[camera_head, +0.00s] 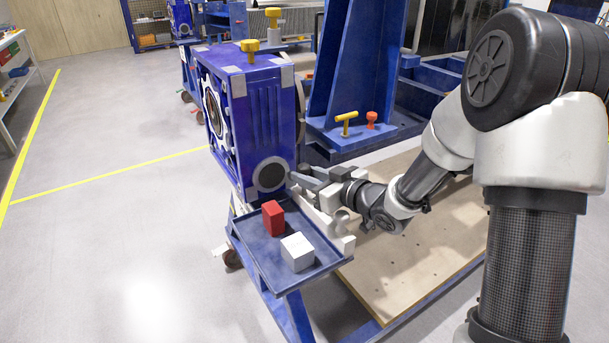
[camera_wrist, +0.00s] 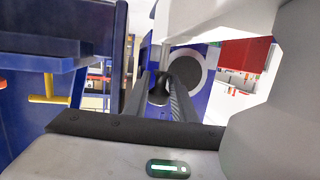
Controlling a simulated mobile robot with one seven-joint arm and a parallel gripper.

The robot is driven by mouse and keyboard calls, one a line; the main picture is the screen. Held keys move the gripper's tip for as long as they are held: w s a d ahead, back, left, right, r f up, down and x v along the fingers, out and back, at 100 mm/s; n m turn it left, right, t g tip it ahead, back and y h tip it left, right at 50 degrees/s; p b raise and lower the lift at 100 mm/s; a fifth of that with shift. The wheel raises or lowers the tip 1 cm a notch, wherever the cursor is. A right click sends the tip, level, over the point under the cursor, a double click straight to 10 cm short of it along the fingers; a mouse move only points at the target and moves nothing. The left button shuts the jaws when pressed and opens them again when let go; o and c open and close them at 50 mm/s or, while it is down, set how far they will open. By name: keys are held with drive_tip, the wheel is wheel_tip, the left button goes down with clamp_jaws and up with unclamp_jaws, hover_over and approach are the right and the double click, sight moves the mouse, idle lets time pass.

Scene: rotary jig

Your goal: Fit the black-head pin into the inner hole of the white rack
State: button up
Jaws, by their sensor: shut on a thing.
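My gripper (camera_head: 300,182) is at the lower right of the blue housing, just above the white rack (camera_head: 346,243). In the wrist view its two dark fingers (camera_wrist: 160,92) are closed on a small dark piece, which looks like the head of the black-head pin (camera_wrist: 158,88). The white rack stands along the right edge of the blue tray, partly hidden by my gripper and wrist. Its inner hole cannot be made out. Large pale surfaces fill the top and right of the wrist view.
The blue housing (camera_head: 248,110), with a dark round face (camera_head: 270,175), stands behind the tray (camera_head: 255,262). A red block (camera_head: 273,217) and a white block (camera_head: 297,252) lie on the tray. Yellow (camera_head: 346,122) and red (camera_head: 371,120) knobs stand on the blue fixture behind.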

drive_tip(key=shift+r+p, duration=0.9)
drive_tip(key=shift+r, duration=0.45)
drive_tip(key=shift+f+b, duration=1.5)
drive_tip(key=shift+f, duration=0.5)
idle(0.5)
drive_tip(key=o, duration=1.2)
drive_tip(key=shift+c, duration=0.2)
drive_tip(key=p+v, duration=0.3)
drive_tip(key=v, duration=1.4)
drive_tip(key=shift+s+p, duration=0.25)
drive_tip(key=shift+p, duration=0.15)
drive_tip(key=shift+d+r, duration=0.1)
drive_tip(key=shift+d, duration=0.05)
